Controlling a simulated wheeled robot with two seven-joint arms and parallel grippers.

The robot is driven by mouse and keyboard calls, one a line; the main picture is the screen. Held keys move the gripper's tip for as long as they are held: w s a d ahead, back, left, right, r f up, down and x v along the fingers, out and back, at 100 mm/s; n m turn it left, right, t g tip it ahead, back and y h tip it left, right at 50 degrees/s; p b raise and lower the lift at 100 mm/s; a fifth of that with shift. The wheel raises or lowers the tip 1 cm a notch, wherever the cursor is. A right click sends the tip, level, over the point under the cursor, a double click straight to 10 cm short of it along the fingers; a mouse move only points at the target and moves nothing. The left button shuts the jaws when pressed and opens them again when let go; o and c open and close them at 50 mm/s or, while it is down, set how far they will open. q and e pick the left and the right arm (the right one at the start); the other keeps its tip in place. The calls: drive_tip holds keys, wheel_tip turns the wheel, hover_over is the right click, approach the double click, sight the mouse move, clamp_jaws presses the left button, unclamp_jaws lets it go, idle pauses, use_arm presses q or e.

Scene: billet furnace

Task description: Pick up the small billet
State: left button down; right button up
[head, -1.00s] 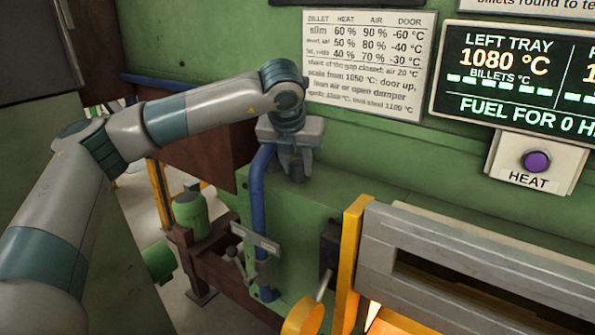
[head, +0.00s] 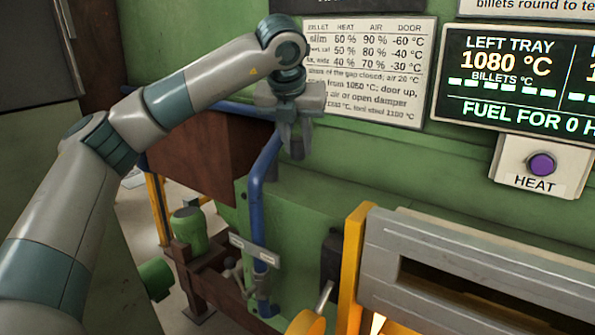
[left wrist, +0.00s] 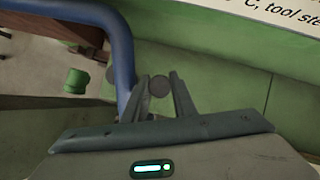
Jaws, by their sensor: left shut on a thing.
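The small billet (head: 298,150) is a short dark grey cylinder. My left gripper (head: 294,143) points down and is shut on it, with the billet's lower part showing below the fingers. It is held above the green ledge (head: 310,208), in front of the wall card. In the left wrist view the round end of the billet (left wrist: 159,87) shows between the two fingertips of the gripper (left wrist: 160,84). A second dark round piece (left wrist: 112,75) shows to its left, beyond the blue pipe; I cannot tell what it is. My right gripper is not in view.
A blue pipe (head: 257,205) bends up close to the left of the gripper. The furnace door (head: 470,275) with a yellow post (head: 352,260) stands at lower right, glowing below. A purple HEAT button (head: 541,164) and a display (head: 500,75) are on the right wall.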

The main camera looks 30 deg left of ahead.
sight(297, 139)
use_arm(q)
wheel_tip(297, 139, up, 11)
drive_tip(key=shift+f+b, duration=0.2)
drive_tip(key=shift+b, duration=0.95)
